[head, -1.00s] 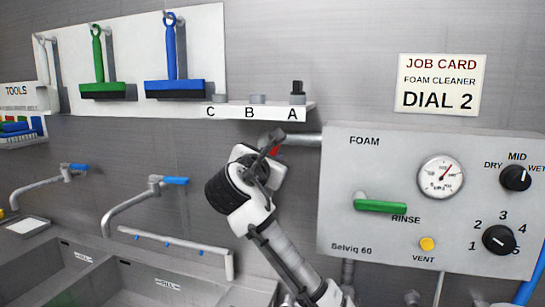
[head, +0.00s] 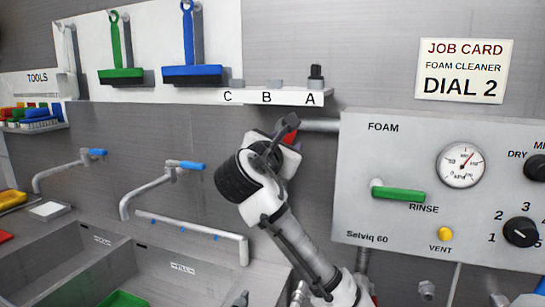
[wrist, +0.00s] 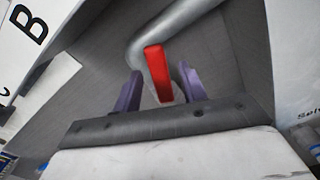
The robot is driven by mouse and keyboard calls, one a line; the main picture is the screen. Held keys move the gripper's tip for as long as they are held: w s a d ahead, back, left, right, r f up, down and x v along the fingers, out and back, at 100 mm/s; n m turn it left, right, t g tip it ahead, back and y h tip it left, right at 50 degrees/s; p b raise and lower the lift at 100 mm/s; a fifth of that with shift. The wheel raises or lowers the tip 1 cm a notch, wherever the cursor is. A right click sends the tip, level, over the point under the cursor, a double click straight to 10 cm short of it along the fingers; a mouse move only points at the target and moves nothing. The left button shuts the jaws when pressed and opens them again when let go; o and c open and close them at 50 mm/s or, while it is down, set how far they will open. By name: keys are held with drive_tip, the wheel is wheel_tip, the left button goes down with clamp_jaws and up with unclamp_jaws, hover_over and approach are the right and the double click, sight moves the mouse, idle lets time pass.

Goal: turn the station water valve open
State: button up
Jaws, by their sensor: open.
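The red valve handle (wrist: 158,72) sits at the end of a grey pipe (wrist: 170,30) in the wrist view. My gripper (wrist: 160,90) is open, with one purple finger on each side of the handle. I cannot tell whether either finger touches it. In the head view my gripper (head: 289,128) is at the pipe (head: 320,126) left of the foam panel. Only a small red part of the handle (head: 290,138) shows there, the rest hidden by my gripper.
The foam panel (head: 400,235) has a green rinse lever (head: 398,194), a gauge (head: 461,165) and dials. A shelf marked C, B, A (head: 290,97) is just above my gripper. Blue-handled taps (head: 185,165) and sinks (head: 190,255) lie at left.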

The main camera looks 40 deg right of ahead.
drive_tip(key=b+v, duration=0.3)
drive_tip(key=v, duration=0.8)
drive_tip(key=shift+s+a, duration=0.2)
drive_tip(key=shift+a, duration=0.1)
